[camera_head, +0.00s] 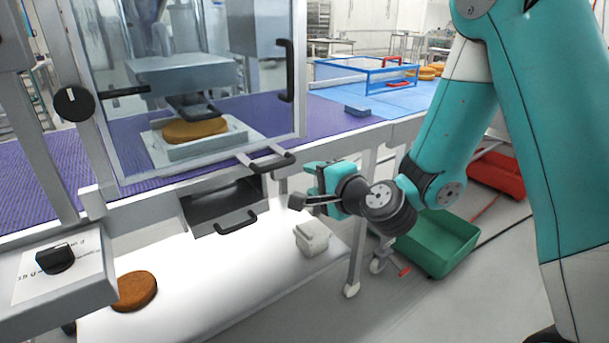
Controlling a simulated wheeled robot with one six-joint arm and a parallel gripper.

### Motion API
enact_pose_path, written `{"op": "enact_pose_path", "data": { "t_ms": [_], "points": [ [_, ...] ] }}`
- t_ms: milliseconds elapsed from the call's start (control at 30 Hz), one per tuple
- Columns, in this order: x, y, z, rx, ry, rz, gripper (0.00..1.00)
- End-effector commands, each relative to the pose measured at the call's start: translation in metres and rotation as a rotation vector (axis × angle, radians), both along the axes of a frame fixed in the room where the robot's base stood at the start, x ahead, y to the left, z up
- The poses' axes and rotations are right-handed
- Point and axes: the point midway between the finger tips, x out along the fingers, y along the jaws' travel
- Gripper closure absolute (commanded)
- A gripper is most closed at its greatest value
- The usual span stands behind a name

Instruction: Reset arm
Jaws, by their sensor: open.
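My gripper (302,201) is at the picture's middle, at the end of my teal arm, with its fingers pointing left. It is open and nothing shows between its fingers. It hangs in front of the machine's edge, right of the open metal drawer (222,205) and above the white lower table (262,262). One finger is partly hidden by the wrist, and the gripper appears apart from the things around it.
Inside the clear-doored machine, a brown round (194,131) sits on a white tray (160,152). A blue rack (365,75), green crate (440,245) and red crate (497,174) are at the right.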

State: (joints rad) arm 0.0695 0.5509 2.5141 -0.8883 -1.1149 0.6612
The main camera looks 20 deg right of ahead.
Motion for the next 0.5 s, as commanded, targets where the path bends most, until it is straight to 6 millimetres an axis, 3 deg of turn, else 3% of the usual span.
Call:
{"op": "enact_pose_path", "data": {
  "t_ms": [167,267,367,500],
  "points": [
    [-0.001,0.004,0.004,-0.013,0.000,0.021,0.56],
    [-0.010,0.023,0.019,-0.075,0.007,0.123,0.56],
    [-0.031,0.054,0.042,-0.205,0.019,0.319,0.56],
    [-0.084,0.092,0.073,-0.469,0.041,0.662,0.56]
  ]
}}
